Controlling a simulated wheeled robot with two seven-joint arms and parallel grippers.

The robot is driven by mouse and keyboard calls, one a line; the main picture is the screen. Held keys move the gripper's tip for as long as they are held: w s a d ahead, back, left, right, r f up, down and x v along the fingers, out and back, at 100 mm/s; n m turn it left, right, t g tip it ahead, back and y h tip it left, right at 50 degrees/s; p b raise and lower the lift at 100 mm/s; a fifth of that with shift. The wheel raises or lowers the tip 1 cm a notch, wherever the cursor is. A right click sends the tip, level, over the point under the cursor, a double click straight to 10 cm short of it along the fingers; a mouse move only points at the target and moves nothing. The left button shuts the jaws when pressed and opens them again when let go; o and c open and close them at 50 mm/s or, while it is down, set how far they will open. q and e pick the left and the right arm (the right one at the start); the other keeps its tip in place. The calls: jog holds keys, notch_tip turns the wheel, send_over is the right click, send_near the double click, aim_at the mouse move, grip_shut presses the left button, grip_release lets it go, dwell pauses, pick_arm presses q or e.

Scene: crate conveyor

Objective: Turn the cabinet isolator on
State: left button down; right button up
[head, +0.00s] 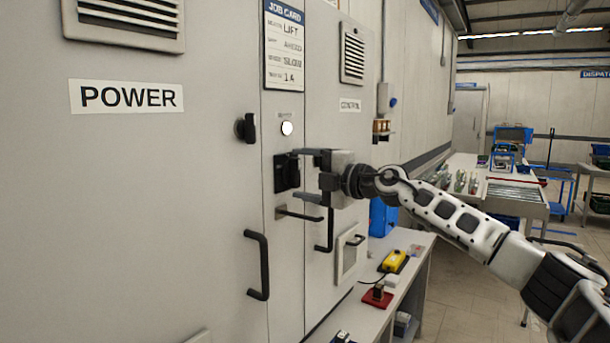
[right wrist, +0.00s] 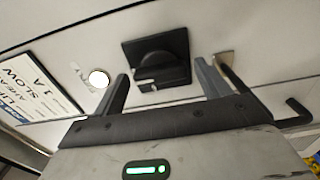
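The isolator is a black square rotary switch (head: 287,173) on the narrow strip between the two cabinet doors; it also shows in the right wrist view (right wrist: 157,58), with a rounded knob and a small pale mark. My right gripper (head: 308,172) points at the switch from the right. In the right wrist view its two fingers (right wrist: 160,88) are apart, one either side of the switch, with nothing between them. The fingertips look close to the panel; I cannot tell whether they touch it. My left gripper is not in view.
A lit white lamp (head: 287,128) sits above the switch and a metal lever (head: 298,214) below it. A black knob (head: 245,128) and a bar handle (head: 258,265) stick out from the POWER door (head: 150,200). A bench (head: 410,275) stands along the wall at right.

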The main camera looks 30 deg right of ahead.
jog(key=shift+s, duration=0.1)
jog(key=shift+s+d+f, duration=0.1)
jog(key=shift+s+d, duration=0.1)
jog(key=shift+s, duration=0.1)
pick_arm(q)
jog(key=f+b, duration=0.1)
jog(key=b, duration=0.2)
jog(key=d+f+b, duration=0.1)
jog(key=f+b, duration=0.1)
jog(key=b, duration=0.2)
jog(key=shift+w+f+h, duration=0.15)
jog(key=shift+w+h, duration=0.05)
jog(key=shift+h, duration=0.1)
pick_arm(e)
jog(key=v, duration=1.5)
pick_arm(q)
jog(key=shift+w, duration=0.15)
pick_arm(e)
jog(key=shift+s, duration=0.15)
